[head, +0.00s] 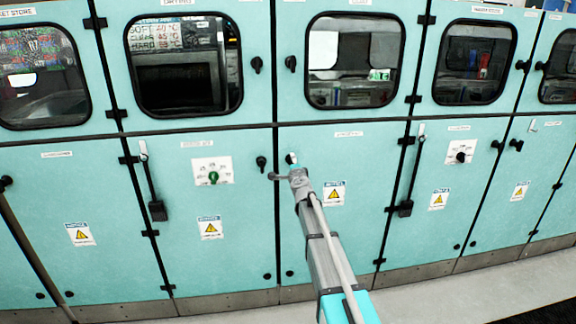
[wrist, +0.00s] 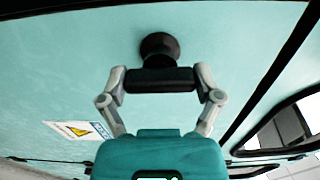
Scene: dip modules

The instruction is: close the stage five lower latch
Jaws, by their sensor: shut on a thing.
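The lower latch is a black round knob with a bar-shaped handle (wrist: 160,80) on the teal door panel, seen in the wrist view. The bar lies crosswise in that picture. My gripper (wrist: 162,88) is shut on the bar, with one grey finger at each end. In the head view my gripper (head: 285,174) is at the upper left of a lower teal door (head: 335,230), close to its surface. The latch is largely hidden there by my gripper.
A neighbouring black latch (head: 261,163) sits just left, across the door seam. A warning label (head: 334,194) is to the right. Windowed upper doors (head: 352,60) run above. A hanging black handle bar (head: 406,207) is further right. Grey floor (head: 450,297) lies in front.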

